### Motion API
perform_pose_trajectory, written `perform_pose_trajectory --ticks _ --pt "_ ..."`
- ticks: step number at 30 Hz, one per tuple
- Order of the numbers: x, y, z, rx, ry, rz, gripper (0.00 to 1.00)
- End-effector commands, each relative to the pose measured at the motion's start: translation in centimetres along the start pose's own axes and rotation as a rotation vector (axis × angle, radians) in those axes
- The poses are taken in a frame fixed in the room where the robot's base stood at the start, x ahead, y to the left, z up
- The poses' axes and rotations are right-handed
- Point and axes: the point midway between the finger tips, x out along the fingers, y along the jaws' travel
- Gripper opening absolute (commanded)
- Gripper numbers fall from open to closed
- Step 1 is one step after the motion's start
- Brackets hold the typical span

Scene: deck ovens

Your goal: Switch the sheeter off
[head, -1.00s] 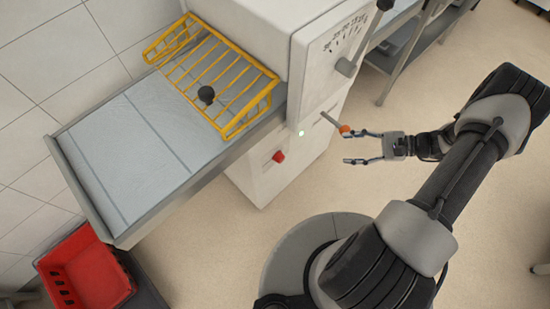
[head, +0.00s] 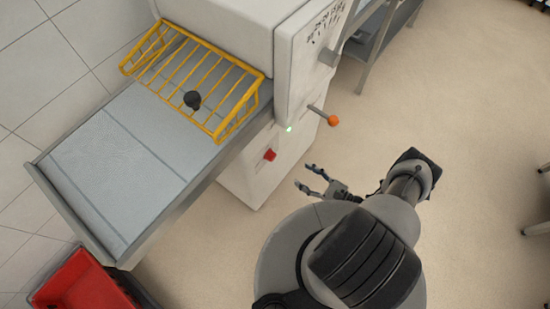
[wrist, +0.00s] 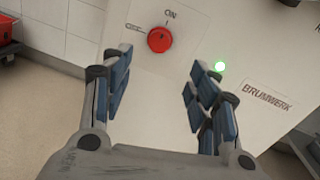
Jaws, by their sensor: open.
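The sheeter (head: 250,185) is a white machine with a grey feed table (head: 105,160) and a yellow wire guard (head: 200,75). A red rotary switch (head: 269,155) sits low on its front panel; it also shows in the wrist view (wrist: 159,40). ON is printed above the switch, and a label at its upper left is too small to read surely. A green lamp (wrist: 219,66) beside it is lit. My gripper (head: 307,177) is open and empty, to the right of the switch and apart from it. In the wrist view, the switch appears beyond and between my fingers (wrist: 160,62).
A lever with an orange ball (head: 333,120) sticks out from the panel above my gripper. A red crate (head: 85,282) stands at the lower left. A metal table (head: 385,35) stands behind the sheeter. The floor at right is largely clear.

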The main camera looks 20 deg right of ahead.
Motion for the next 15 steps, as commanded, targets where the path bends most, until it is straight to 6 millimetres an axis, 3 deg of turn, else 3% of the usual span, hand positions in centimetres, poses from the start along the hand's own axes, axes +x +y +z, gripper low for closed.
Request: perform_pose_trajectory --ticks 3,15 --pt "2.7 0.2 0.0 0.002 -0.002 0.008 0.54" --pt "10.4 0.2 -0.1 -0.001 0.000 0.007 0.54"
